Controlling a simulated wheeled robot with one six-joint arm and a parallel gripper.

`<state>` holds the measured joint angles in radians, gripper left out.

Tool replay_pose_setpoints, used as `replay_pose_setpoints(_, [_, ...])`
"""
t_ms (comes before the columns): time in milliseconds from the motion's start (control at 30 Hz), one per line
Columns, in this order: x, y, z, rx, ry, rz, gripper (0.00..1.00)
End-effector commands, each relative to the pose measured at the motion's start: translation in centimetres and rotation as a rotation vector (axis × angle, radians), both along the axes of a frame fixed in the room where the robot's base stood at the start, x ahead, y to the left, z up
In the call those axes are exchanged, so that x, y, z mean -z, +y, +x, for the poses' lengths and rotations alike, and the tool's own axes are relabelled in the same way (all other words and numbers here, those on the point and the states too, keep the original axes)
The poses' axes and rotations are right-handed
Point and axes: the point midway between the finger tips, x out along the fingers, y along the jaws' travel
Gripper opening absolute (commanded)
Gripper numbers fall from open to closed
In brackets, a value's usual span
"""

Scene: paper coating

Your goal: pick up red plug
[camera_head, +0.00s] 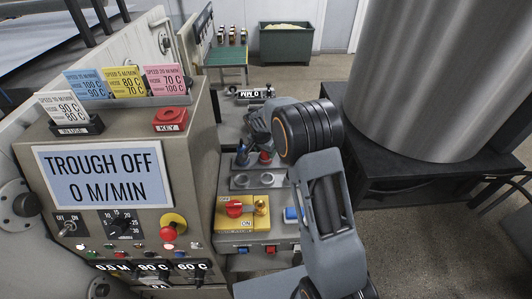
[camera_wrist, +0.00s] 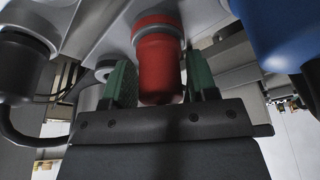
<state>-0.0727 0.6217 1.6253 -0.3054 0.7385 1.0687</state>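The red plug (camera_wrist: 160,68) fills the middle of the wrist view, seen close, its rounded end toward my gripper's dark body. My gripper (camera_wrist: 159,60) has one green-padded finger on each side of the plug. A narrow gap shows on the right side; contact on the left is unclear. The fingers look open around the plug. My arm hides part of that area, and the fingertips are not clear there.
In the wrist view a large blue plug (camera_wrist: 280,32) is close on the right and a dark plug (camera_wrist: 22,65) with a cable is on the left. A yellow switch box (camera_head: 241,213) and the control cabinet (camera_head: 105,150) stand near. A metal drum (camera_head: 440,70) is on the right.

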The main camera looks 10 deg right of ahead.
Motion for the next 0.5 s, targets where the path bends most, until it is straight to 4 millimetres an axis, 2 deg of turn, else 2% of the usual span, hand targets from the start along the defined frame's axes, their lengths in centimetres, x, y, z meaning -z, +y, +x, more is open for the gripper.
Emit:
replay_pose_setpoints(67, [-0.02,0.0,0.0,0.0,0.0,0.0,0.45])
replay_pose_setpoints(400, [-0.04,-0.01,0.01,0.0,0.0,0.0,0.14])
replay_pose_setpoints(500, [-0.05,-0.01,0.01,0.0,0.0,0.0,0.14])
